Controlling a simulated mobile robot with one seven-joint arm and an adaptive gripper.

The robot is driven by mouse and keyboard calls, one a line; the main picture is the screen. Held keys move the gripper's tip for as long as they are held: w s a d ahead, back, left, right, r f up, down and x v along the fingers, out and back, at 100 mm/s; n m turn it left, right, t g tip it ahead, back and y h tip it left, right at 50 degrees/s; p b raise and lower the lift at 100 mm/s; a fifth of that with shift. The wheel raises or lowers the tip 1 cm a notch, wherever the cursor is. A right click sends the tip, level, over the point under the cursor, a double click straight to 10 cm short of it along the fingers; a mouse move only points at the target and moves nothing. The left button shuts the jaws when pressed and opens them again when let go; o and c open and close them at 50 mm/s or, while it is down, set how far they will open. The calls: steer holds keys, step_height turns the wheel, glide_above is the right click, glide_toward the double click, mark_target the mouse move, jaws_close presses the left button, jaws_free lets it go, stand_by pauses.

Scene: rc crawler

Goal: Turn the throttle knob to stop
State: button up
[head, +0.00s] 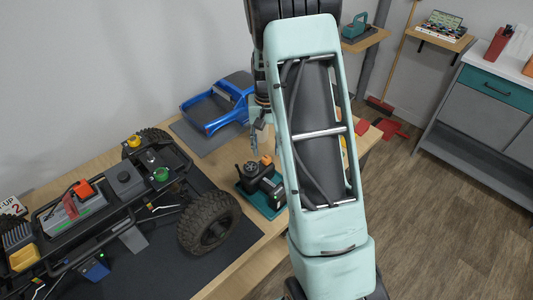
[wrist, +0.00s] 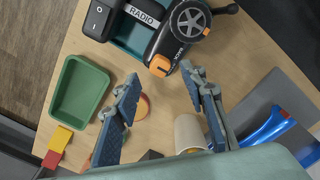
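The radio unit (wrist: 140,20) lies at the top of the wrist view, with the word RADIO on it. A round dark knob with a spoked face (wrist: 188,18) stands on its right part, with small lettering beside it. An orange piece (wrist: 160,66) sticks out below. In the head view the radio (head: 262,182) sits in a green tray, its knob (head: 250,168) on top. My gripper (wrist: 161,76) is open and empty, its two blue-padded fingers spread below the radio and apart from the knob. In the head view my arm hides most of it.
A green bin (wrist: 80,92), a white cup (wrist: 190,132) and red and yellow blocks (wrist: 58,140) are on the wooden table. A blue truck body (head: 215,103) lies on a grey mat. The crawler chassis (head: 90,215) fills the table's left part.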

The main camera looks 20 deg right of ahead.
mark_target(267, 157)
step_height(267, 157, up, 8)
steer(key=shift+r, duration=0.2)
stand_by(0.5)
